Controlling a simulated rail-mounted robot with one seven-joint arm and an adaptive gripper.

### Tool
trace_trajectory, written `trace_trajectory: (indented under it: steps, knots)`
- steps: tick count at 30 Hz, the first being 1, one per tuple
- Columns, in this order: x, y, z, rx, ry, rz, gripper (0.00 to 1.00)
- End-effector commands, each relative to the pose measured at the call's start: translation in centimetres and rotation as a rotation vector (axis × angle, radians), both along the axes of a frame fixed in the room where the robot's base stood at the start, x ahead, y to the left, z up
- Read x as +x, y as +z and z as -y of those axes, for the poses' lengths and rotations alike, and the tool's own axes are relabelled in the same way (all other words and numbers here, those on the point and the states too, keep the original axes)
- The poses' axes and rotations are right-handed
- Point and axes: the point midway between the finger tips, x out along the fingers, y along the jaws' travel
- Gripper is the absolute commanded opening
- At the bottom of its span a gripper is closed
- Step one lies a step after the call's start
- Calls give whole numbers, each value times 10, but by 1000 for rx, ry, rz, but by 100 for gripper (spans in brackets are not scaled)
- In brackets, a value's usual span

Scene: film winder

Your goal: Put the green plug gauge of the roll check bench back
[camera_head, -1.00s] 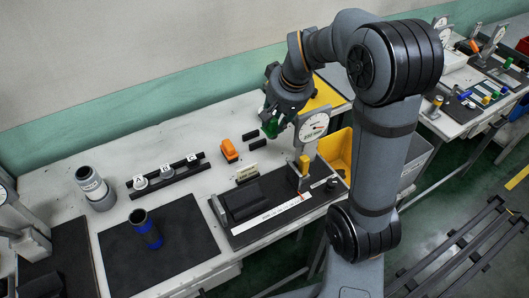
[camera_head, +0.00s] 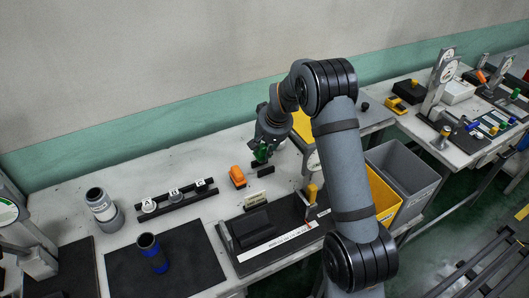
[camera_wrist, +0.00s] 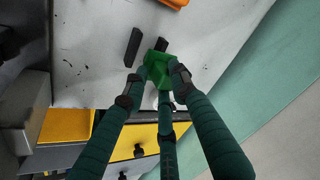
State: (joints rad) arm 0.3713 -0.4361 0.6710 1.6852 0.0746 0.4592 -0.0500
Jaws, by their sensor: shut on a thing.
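My gripper (camera_head: 261,155) is shut on the green plug gauge (camera_head: 260,152) over the back part of the bench. In the wrist view the green plug gauge (camera_wrist: 157,70) sits between the fingertips, with a green block-like end showing. Two short black blocks lie on the bench by the gauge; the left one (camera_wrist: 133,47) is in clear view, and the other (camera_wrist: 162,45) is partly hidden behind the gauge. I cannot tell whether the gauge touches them or hangs just above.
An orange object (camera_head: 238,177) lies just left of the gripper. A black rack (camera_head: 175,200) with lettered pieces is further left. Yellow and grey bins are at the right.

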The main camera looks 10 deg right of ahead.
Motion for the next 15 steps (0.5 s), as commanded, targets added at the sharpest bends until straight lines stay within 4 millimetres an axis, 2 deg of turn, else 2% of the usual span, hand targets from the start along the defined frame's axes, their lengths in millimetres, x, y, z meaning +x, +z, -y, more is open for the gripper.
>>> trace_trajectory:
  steps: [3, 6, 13, 14, 15]
  knots:
    - [-2, -18, 1, 0, 0, -5, 0]
    - [-1, -28, 0, 0, -2, -3, 0]
    - [0, -30, 0, 0, 0, 2, 0]
    - [0, -30, 0, 0, 0, 1, 28]
    - [0, -30, 0, 0, 0, 1, 30]
